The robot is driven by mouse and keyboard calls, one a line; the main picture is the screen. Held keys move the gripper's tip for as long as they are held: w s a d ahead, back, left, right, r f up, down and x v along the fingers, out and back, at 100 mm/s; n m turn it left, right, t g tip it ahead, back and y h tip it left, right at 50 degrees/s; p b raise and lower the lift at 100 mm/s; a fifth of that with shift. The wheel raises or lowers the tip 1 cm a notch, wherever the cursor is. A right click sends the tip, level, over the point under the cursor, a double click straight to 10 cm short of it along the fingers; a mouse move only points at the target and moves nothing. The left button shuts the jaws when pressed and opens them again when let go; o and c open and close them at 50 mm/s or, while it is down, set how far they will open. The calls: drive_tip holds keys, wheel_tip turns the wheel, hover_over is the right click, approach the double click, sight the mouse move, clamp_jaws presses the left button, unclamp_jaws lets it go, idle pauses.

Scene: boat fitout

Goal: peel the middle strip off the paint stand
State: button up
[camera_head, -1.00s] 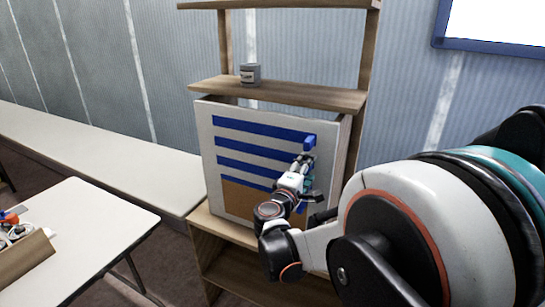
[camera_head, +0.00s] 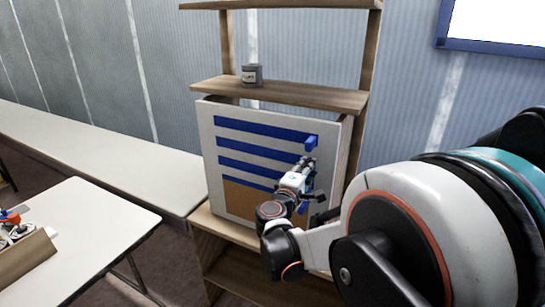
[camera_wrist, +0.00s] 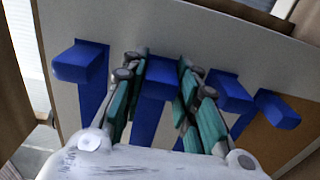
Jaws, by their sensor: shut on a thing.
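Several blue strips lie in parallel rows across a pale panel, the paint stand (camera_head: 207,150). Each strip ends at its right in a raised blue tab. My gripper (camera_head: 307,166) is at these right-hand tabs. In the wrist view my gripper (camera_wrist: 162,66) is shut on the blue tab (camera_wrist: 158,88) of the second strip (camera_head: 258,148) from the top. The top strip's tab (camera_wrist: 80,62) stands free left of the fingers, and two lower tabs (camera_wrist: 232,92) (camera_wrist: 277,110) stand free to their right. The strips look flat on the panel. The hand hides some lower tabs in the head view.
A brown area (camera_head: 245,198) fills the panel's lower part. The panel stands in a wooden shelf unit (camera_head: 300,95), with a grey can (camera_head: 252,75) on the shelf above. A white table (camera_head: 90,235) is at the left, and a long pale bench (camera_head: 110,150) runs along the wall.

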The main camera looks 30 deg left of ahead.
drive_tip(key=shift+s, duration=0.2)
drive_tip(key=s+d+b, duration=0.1)
drive_tip(key=s, duration=0.9)
drive_tip(key=shift+s, duration=0.25)
idle(0.5)
drive_tip(key=shift+d, duration=0.1)
